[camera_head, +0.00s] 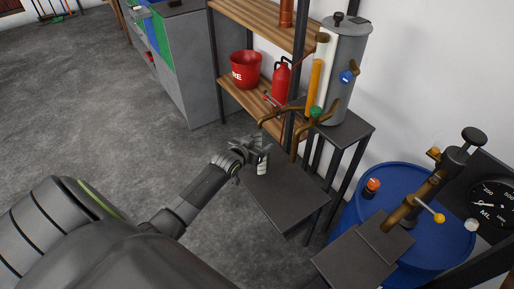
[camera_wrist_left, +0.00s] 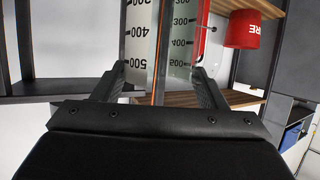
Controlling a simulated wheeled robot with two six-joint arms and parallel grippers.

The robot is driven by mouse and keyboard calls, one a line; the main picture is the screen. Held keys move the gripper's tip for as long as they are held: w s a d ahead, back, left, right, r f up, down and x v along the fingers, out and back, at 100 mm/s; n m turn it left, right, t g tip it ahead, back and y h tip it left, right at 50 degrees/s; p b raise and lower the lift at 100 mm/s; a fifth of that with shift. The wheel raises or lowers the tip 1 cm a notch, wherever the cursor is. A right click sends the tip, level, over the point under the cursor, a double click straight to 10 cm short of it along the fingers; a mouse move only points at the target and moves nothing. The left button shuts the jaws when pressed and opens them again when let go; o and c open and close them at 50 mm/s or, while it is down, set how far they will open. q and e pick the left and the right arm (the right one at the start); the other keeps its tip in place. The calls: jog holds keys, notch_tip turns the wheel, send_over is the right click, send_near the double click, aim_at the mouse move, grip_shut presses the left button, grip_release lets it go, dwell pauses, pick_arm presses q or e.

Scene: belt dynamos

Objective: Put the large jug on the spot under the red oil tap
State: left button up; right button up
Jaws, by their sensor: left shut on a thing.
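My left gripper (camera_head: 261,146) is shut on the large jug, a pale, narrow vessel (camera_head: 262,168) just above or on the left part of the dark low table (camera_head: 285,200); I cannot tell whether it touches. In the left wrist view the jug (camera_wrist_left: 140,45) stands between both fingers, with black marks 300, 400 and 500. Brown pipes with taps reach out above the table from the grey tank (camera_head: 345,60). One tap has a small red handle (camera_head: 271,101), another a green knob (camera_head: 316,112). The spot under the red tap cannot be made out. My right gripper is not in view.
A shelf (camera_head: 255,95) behind the table holds a red bucket (camera_head: 246,70) and a red can (camera_head: 281,83). A blue barrel (camera_head: 390,190) with a pump stands at the right. The table's front part is bare. Open floor (camera_head: 90,110) lies at the left.

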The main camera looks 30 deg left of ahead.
pick_arm(q)
jog(key=shift+f, duration=0.8)
jog(key=shift+f, duration=0.15)
jog(key=o, duration=1.5)
jog(key=shift+o, duration=0.2)
jog(key=p+v, duration=0.1)
jog(key=v, duration=1.1)
jog(key=shift+p, duration=0.3)
